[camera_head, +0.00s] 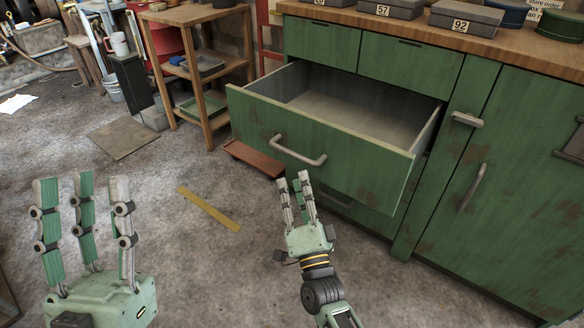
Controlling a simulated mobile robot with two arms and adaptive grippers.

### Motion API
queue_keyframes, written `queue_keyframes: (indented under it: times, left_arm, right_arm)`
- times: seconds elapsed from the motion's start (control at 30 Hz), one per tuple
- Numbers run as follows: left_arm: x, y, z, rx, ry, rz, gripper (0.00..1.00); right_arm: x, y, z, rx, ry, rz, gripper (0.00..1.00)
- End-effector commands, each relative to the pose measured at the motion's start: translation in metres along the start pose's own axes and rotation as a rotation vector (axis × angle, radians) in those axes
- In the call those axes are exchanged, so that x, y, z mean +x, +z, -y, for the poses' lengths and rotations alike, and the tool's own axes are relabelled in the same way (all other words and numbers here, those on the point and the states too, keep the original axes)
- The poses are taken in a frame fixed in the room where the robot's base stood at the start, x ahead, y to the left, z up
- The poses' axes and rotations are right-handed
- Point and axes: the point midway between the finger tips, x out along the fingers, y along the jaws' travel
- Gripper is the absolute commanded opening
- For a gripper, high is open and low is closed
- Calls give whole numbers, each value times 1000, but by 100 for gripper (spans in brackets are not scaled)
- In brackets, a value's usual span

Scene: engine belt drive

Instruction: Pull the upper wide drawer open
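The upper wide drawer (336,148) of the green cabinet stands pulled well out, and its grey inside looks empty. Its metal bar handle (298,151) is on the front panel. My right gripper (302,180) is just below and in front of the handle, apart from it, with its fingers pointing up and nothing between them. My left gripper (84,190) is at the lower left, far from the drawer, with its fingers spread and empty.
A lower drawer (340,199) sits under the open one. A cabinet door (500,180) is at the right. Numbered boxes (466,18) stand on the wooden top. A wooden shelf stand (200,70) is at the back left. A yellow strip (209,209) lies on the open floor.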

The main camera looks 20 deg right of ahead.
Motion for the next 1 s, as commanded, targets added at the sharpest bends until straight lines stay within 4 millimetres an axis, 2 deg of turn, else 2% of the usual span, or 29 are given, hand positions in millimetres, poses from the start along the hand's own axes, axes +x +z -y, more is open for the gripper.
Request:
queue_keyframes:
  times: [0.1,0.2,0.77,0.87,0.97,1.0]
  left_arm:
    - [0,0,0,0,0,0,40]
    - [0,0,0,0,0,0,40]
    - [0,0,0,0,0,0,40]
    - [0,0,0,0,0,0,40]
    - [0,0,0,0,0,0,40]
    - [0,0,0,0,0,0,40]
  right_arm:
    - [-16,0,-1,0,1,0,20]
    - [-22,0,0,0,0,0,20]
    - [-24,-1,2,-7,-5,-1,20]
    - [-24,-10,21,-65,-45,-8,20]
    - [-26,-29,65,-202,-134,-32,20]
    - [-28,-38,88,-272,-178,-49,20]
